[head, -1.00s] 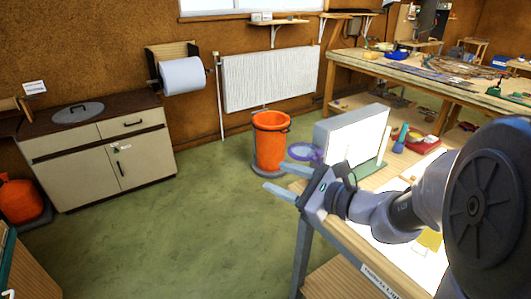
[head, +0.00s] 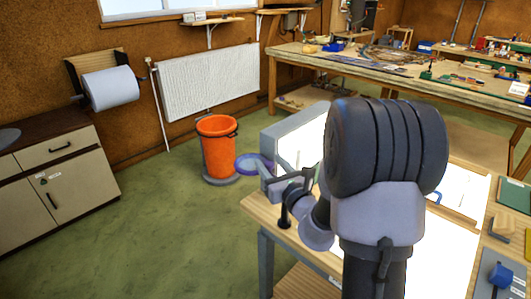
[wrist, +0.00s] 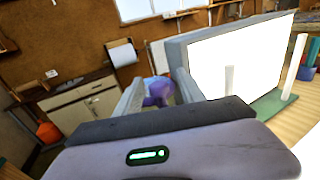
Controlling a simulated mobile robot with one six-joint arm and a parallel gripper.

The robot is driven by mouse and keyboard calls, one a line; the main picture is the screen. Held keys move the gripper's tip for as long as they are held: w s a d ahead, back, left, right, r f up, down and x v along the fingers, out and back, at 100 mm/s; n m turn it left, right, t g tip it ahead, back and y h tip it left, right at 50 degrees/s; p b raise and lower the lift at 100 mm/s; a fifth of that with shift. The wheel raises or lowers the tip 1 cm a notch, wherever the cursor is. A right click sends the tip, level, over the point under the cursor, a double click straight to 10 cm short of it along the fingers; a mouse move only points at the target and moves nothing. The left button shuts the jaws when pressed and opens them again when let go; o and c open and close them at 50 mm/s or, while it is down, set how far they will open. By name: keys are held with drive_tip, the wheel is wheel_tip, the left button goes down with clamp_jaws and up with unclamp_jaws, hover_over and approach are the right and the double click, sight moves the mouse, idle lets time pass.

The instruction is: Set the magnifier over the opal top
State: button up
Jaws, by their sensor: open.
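The magnifier, a round lens in a purple rim (head: 252,164), is at the bench's far left end, beside the upright lit box. In the wrist view the purple magnifier (wrist: 158,91) shows between my two fingers. My gripper (head: 268,173) is open, its fingers pointing toward the magnifier; I cannot tell whether they touch it. What supports the magnifier is hidden. The opal top (head: 428,245) is the glowing white surface set into the wooden bench, to the right of my gripper and partly hidden by my arm.
The upright lit box (wrist: 235,60) stands close to the right of my fingers, with a green base and pale posts (wrist: 298,58) before it. An orange bin (head: 217,147) stands on the floor beyond.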

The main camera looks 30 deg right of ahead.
drive_tip(key=shift+w, duration=0.3)
drive_tip(key=shift+a+r, duration=0.1)
drive_tip(key=shift+s, duration=0.1)
drive_tip(key=shift+c, duration=0.9)
clamp_jaws()
